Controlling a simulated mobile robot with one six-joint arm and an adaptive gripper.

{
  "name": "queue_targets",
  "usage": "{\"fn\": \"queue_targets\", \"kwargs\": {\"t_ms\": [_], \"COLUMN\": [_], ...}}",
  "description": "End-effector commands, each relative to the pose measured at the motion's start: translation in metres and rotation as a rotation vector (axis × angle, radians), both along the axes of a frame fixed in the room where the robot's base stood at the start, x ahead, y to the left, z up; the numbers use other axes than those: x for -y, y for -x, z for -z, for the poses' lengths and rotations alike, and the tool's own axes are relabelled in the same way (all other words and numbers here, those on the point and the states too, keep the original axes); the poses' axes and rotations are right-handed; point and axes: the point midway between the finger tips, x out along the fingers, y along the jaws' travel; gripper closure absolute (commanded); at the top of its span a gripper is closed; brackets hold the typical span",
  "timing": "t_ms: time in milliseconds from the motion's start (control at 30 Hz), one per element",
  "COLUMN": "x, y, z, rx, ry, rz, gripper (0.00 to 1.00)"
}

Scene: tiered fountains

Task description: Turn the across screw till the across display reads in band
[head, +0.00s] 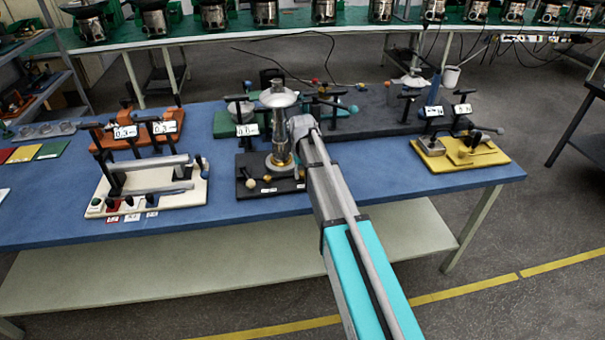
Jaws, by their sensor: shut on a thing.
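A silver tiered fountain (279,99) with a round dish on top and a brassy lower part stands on a black base plate (248,192) on the blue table. A display (247,130) beside it seems to read about 0.0; I cannot tell whether it is the across one. A second display is not visible there and may be hidden behind the fountain or my arm. A pale yellow knob (250,183) sits at the plate's front left. My gripper (297,150) is at the fountain's right side, shut, mostly hidden by my arm. The across screw, at its jaws, is not clearly visible.
A cream plate (190,197) with bars and small knobs lies to the left, orange stands (140,137) behind it. Posts crowd the back.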

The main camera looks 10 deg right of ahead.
Motion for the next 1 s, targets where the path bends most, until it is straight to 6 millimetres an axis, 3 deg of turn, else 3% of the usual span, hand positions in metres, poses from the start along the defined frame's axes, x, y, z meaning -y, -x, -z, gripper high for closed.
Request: {"fn": "queue_targets", "kwargs": {"t_ms": [567, 600, 733, 1000], "x": [-0.0001, -0.0001, -0.0001, -0.0001], "y": [0.0003, 0.0003, 0.0003, 0.0001], "z": [0.0002, 0.0002, 0.0001, 0.0001], "rx": [-0.001, -0.001, 0.000, 0.000], "ry": [0.000, 0.000, 0.000, 0.000], "rz": [0.113, 0.113, 0.112, 0.112], "gripper": [1.00, 0.56, 0.32, 0.29]}}
